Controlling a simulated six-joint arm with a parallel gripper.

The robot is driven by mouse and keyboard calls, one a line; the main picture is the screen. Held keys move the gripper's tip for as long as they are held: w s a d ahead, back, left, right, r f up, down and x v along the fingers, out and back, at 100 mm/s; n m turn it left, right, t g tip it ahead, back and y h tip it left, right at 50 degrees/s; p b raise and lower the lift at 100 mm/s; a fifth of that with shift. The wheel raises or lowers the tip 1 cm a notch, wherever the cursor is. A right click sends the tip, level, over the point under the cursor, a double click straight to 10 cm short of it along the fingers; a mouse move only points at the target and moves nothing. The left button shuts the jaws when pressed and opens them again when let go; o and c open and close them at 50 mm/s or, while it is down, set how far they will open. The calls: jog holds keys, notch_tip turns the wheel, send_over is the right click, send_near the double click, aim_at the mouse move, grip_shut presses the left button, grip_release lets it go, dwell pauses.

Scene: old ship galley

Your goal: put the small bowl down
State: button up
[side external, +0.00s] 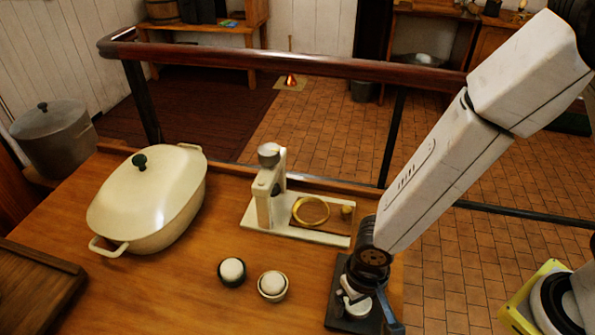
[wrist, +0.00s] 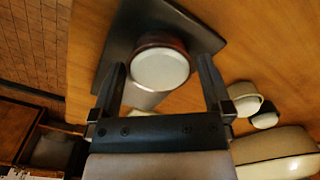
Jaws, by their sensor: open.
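The small bowl (wrist: 160,68), dark reddish-brown outside with a round white top, is on a dark slab (wrist: 117,38) in the wrist view. My gripper (wrist: 162,64) is open, with one finger on each side of the bowl and a visible gap to it on both sides. In the side view my gripper (side external: 364,304) is low over the dark slab (side external: 340,317) at the table's right end. There the bowl is hard to tell apart from the gripper parts.
Two more small bowls with white tops, one dark (side external: 231,273) and one pale (side external: 272,286), stand left of the slab. A cream lidded pot (side external: 150,205) is at the left. A pale stand with a brass ring (side external: 311,211) is behind. A wooden rail (side external: 300,65) runs behind the table.

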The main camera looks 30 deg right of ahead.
jog(key=shift+r, duration=0.1)
notch_tip(320, 180, up, 12)
dwell(1.0)
dwell(0.5)
jog(key=w+d+n+t, duration=0.1)
jog(key=w+d, duration=0.3)
jog(key=d, duration=1.7)
jog(key=shift+w+f+t, duration=0.2)
jog(key=shift+f+t, duration=0.2)
jog(key=shift+t, duration=0.4)
